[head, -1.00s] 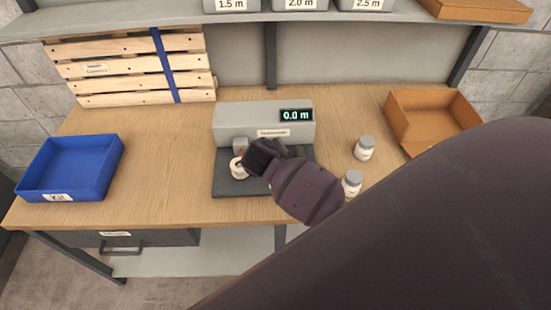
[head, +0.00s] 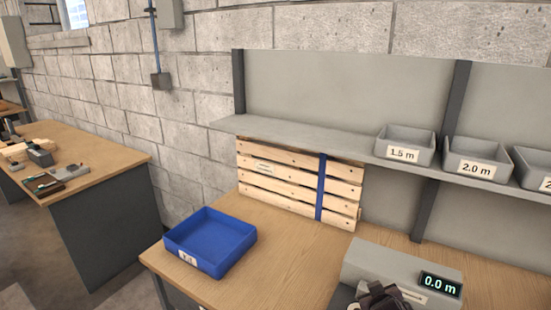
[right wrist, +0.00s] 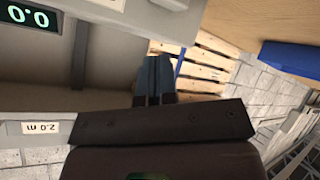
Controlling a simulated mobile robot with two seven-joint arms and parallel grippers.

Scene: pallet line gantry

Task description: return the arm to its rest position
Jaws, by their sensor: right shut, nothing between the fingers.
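My right gripper (head: 380,296) shows at the bottom edge of the head view, in front of the grey device (head: 385,268) with the 0.0 m display (head: 440,285). In the right wrist view its two fingers (right wrist: 155,75) are together, with nothing between them. Most of my right arm is below the head picture. My left gripper is in neither view.
A blue tray (head: 175,243) stands at the bench's left end. A wooden pallet (head: 270,182) with a blue strap leans behind it. Grey bins (head: 405,138) stand on the shelf (head: 300,137) above. Another bench (head: 110,160) is at far left. Bare benchtop lies between tray and device.

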